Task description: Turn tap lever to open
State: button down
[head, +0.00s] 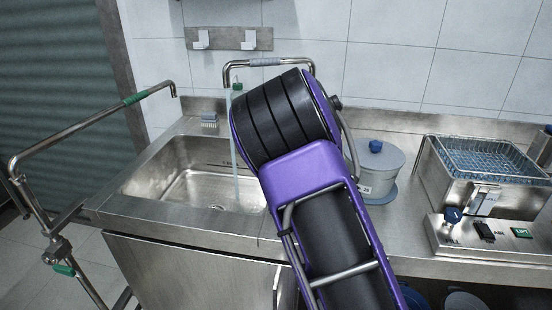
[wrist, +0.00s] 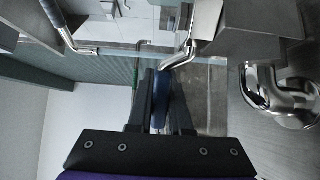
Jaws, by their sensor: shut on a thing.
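In the wrist view my gripper (wrist: 163,80) is shut on the blue grip of the tap lever (wrist: 162,92), which lies between its two dark fingers. The lever's bare metal part (wrist: 184,54) runs up and right from the grip. In the head view the tap spout (head: 290,61) arches behind my purple and black arm. A pale, clear stream that looks like water (head: 236,165) drops from the spout's end into the steel sink (head: 165,187). My gripper and the lever are hidden behind my arm there.
A jointed pipe with green grips (head: 90,120) stands left of the sink. A grey lidded pot (head: 378,170) stands right of my arm. A steel unit with a wire basket (head: 490,160) and a control box (head: 485,236) are farther right. A wall rack (head: 230,39) hangs above.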

jog(key=shift+s+d+n+g+y, duration=0.2)
jog(key=shift+s+n+g+y, duration=0.15)
jog(key=shift+n+g+y, duration=0.3)
jog(key=shift+s+d+n+g+y, duration=0.15)
jog(key=shift+s+n+g+y, duration=0.2)
jog(key=shift+n+g+y, duration=0.3)
jog(key=c, duration=0.8)
grip_release()
jog(key=shift+c, duration=0.2)
